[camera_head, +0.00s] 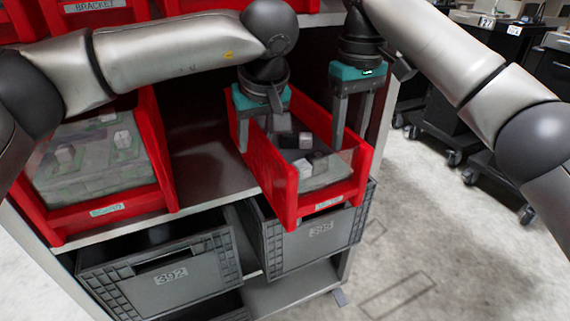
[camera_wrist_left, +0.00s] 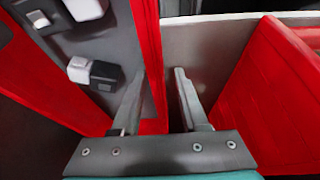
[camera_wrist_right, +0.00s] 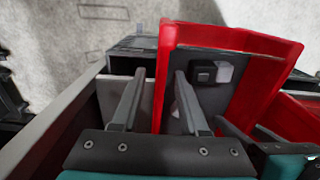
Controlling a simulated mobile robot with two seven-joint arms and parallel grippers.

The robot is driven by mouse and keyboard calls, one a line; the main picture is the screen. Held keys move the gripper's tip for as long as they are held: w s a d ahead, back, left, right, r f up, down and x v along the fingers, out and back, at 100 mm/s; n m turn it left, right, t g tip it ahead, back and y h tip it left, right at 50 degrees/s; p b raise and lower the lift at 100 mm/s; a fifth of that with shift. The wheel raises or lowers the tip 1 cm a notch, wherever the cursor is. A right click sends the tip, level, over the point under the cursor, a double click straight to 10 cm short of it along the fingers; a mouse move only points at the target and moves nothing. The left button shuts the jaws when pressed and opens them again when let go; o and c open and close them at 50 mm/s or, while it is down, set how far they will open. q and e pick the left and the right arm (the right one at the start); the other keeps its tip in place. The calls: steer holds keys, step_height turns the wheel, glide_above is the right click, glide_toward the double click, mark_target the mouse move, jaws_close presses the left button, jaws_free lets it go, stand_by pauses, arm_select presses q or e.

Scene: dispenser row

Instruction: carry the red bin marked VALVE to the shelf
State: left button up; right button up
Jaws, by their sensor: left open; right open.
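A red bin (camera_head: 287,190) sits on the middle shelf deck, its front end jutting past the edge. It holds small black and white blocks; its front label is too small to read, so I cannot confirm VALVE. My left gripper (camera_head: 257,140) is open at its left side wall. In the left wrist view the red wall (camera_wrist_left: 149,45) runs between the open fingers (camera_wrist_left: 156,78). My right gripper (camera_head: 350,138) is open at the right side wall. In the right wrist view that wall (camera_wrist_right: 163,75) lies between the open fingers (camera_wrist_right: 160,78).
Another red bin (camera_head: 160,150) with white blocks stands to the left, with bare deck (camera_head: 210,165) between. A bin labelled BRACKET (camera_head: 95,20) is above. Grey crates, 392 (camera_head: 205,268) and another (camera_head: 290,248), sit below. Open floor (camera_head: 450,240) lies at right.

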arm_select(q)
steer(key=v, duration=1)
steer(key=shift+s+d+r, duration=0.1)
steer(key=shift+s+r, duration=0.05)
steer(key=shift+r, duration=0.15)
steer(key=shift+s+d+r, duration=0.1)
steer(key=shift+s+r, duration=0.05)
steer(key=shift+r, duration=0.3)
arm_select(e)
steer(key=shift+r, duration=0.15)
step_height(320, 180, up, 12)
